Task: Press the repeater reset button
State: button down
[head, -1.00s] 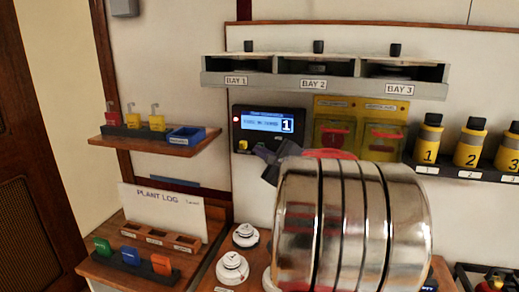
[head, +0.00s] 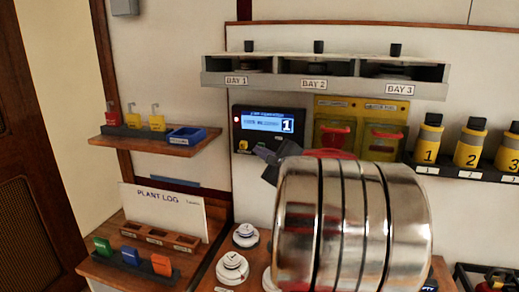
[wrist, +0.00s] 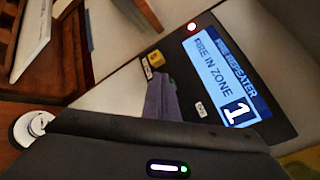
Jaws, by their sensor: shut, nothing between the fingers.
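The fire repeater panel (head: 246,122) is a black box on the back wall; in the wrist view (wrist: 265,125) its blue screen (wrist: 212,65) reads "FIRE IN ZONE 1". A red lamp (wrist: 192,27) is lit at its corner. A yellow button (wrist: 156,59) sits on its lower strip, with a small white-marked spot (wrist: 201,109) farther along. My gripper (head: 268,155) is shut and empty, its dark fingertips in front of the panel's lower edge. In the wrist view the fingers (wrist: 161,97) lie between these two and hide part of the strip. I cannot tell whether they touch the panel.
Yellow call boxes (head: 361,108) hang right of the panel, partly behind my arm. A bay shelf (head: 320,82) runs above. Numbered yellow bottles (head: 470,146) stand on a rack at right. White round detectors (head: 232,267) sit on the bench below left.

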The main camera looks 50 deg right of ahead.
jog(key=shift+d, duration=0.15)
jog(key=shift+w+d, duration=0.1)
jog(key=shift+d, duration=0.2)
dwell(0.3)
jog(key=shift+a, duration=0.1)
jog(key=shift+s+a+r, duration=0.1)
jog(key=shift+s+a, duration=0.1)
jog(key=shift+a, duration=0.15)
dwell(0.5)
jog(key=shift+s+a, duration=0.45)
jog(key=shift+a, duration=0.45)
jog(key=shift+s+a, duration=0.45)
jog(key=shift+a, duration=0.4)
jog(key=shift+s+a, duration=0.45)
jog(key=shift+a, duration=0.45)
